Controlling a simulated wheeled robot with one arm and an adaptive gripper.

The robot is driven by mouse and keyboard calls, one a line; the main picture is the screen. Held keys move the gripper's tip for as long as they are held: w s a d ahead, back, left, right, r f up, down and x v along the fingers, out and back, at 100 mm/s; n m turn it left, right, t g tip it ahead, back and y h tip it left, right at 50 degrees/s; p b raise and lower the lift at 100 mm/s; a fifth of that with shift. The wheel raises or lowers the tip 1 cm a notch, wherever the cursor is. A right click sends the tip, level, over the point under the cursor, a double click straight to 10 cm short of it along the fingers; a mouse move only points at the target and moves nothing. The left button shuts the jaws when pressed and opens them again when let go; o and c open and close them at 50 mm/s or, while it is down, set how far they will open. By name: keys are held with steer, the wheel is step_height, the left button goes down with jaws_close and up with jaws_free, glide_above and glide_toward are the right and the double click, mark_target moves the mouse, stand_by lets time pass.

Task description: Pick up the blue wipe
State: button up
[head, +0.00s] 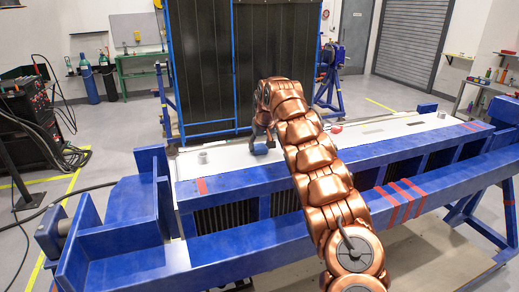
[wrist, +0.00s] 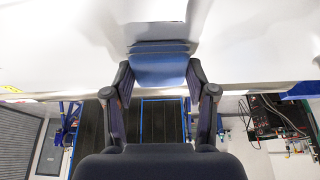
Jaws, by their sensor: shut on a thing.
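The blue wipe (wrist: 160,70) is a folded, layered piece of cloth between the two fingers of my gripper (wrist: 159,78) in the wrist view. The fingers are shut on it from both sides. Its far edge lies close to the white surface, and I cannot tell whether it still touches. In the head view my gripper (head: 262,138) is low over the white top of the jig, with a small blue patch of the wipe (head: 259,149) at its end. My copper arm hides part of the jig top.
The white jig top (head: 225,160) sits behind blue beams (head: 290,222) with red stripes. A grey ring-like part (head: 203,157) stands left on it, and a red item (head: 336,128) lies right of my arm. A tall dark panel (head: 205,70) in a blue frame stands behind.

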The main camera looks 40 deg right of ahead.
mark_target(264, 147)
steer(key=shift+w+a+r+b, duration=0.1)
steer(key=shift+w+r+b, duration=0.05)
steer(key=shift+r+b, duration=0.6)
steer(key=shift+r, duration=1)
steer(key=s+b, duration=0.3)
steer(key=shift+s+d, duration=0.15)
steer(key=shift+d, duration=0.05)
steer(key=s+b, duration=0.2)
steer(key=s, duration=0.2)
steer(key=s+r+b, duration=0.1)
steer(key=s+b, duration=0.1)
steer(key=s, duration=0.2)
steer(key=s+b, duration=0.3)
steer(key=s, duration=0.2)
steer(key=shift+r, duration=0.25)
